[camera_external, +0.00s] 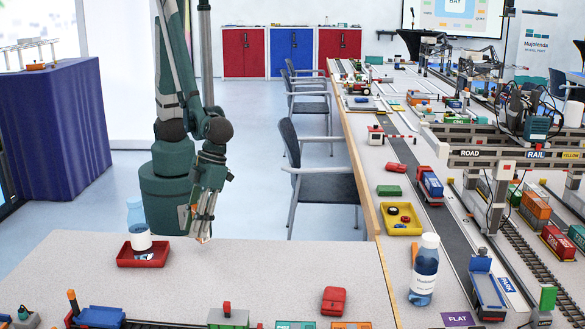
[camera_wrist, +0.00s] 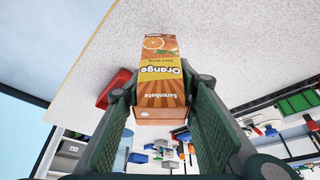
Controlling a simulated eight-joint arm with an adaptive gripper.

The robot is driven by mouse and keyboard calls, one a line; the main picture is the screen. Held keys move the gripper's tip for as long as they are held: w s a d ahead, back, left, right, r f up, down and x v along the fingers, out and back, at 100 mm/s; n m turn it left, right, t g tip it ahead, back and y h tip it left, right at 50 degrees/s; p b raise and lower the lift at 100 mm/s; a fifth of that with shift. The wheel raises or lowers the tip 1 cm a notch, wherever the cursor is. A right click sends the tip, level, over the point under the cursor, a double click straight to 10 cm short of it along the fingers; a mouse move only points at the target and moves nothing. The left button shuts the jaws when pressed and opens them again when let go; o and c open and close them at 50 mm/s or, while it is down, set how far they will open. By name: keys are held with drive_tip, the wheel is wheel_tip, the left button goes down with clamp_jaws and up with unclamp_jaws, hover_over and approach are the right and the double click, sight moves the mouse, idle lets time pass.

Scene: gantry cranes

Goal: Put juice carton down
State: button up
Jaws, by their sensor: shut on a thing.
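The orange juice carton (camera_wrist: 160,72), orange and brown with "Orange" printed on it, is between the fingers of my gripper (camera_wrist: 160,118) in the wrist view. Its lettering appears upside down there. In the external view my gripper (camera_external: 203,222) points down at the far edge of the near grey table (camera_external: 260,270), right of the red tray. It is shut on the carton, which is mostly hidden behind the fingers. I cannot tell whether the carton touches the tabletop.
A red tray (camera_external: 122,257) with a clear bottle (camera_external: 138,218) stands just left of my gripper; the tray's red edge also shows in the wrist view (camera_wrist: 112,88). A red block (camera_external: 333,300) lies to the right. Model trains line the front edge. The table's middle is clear.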

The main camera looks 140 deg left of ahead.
drive_tip(key=shift+f+b, duration=0.5)
drive_tip(key=shift+f, duration=1.35)
drive_tip(key=shift+f, duration=0.2)
drive_tip(key=o, duration=1)
drive_tip(key=shift+r, duration=0.2)
drive_tip(key=p+v, duration=0.3)
drive_tip(key=v, duration=0.9)
drive_tip(key=shift+a+r, duration=0.1)
